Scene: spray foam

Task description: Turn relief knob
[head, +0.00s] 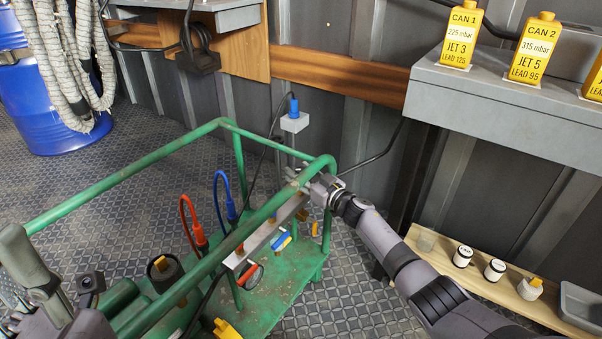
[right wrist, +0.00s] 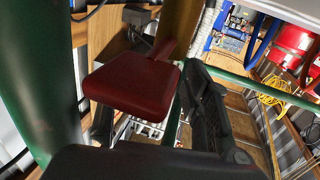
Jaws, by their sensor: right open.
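My right gripper (head: 308,183) is at the far right end of the green cart's top frame, beside the grey metal bar with fittings (head: 264,234). In the right wrist view my right gripper (right wrist: 172,128) is open, its dark fingers at the bottom and right. A dark red, flat-ended knob or handle (right wrist: 130,88) sits close by the fingers; I cannot tell whether they touch it. I cannot tell for sure that it is the relief knob. Parts of my left arm show at the lower left of the head view, where its jaws (head: 14,318) are unclear.
The green cart (head: 128,170) has rails around my right gripper, and a green post (right wrist: 35,80) stands close in the right wrist view. Red and blue hoses (head: 219,195) rise from the cart. A grey shelf (head: 500,108) with yellow cans and a low wooden shelf (head: 505,296) stand right.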

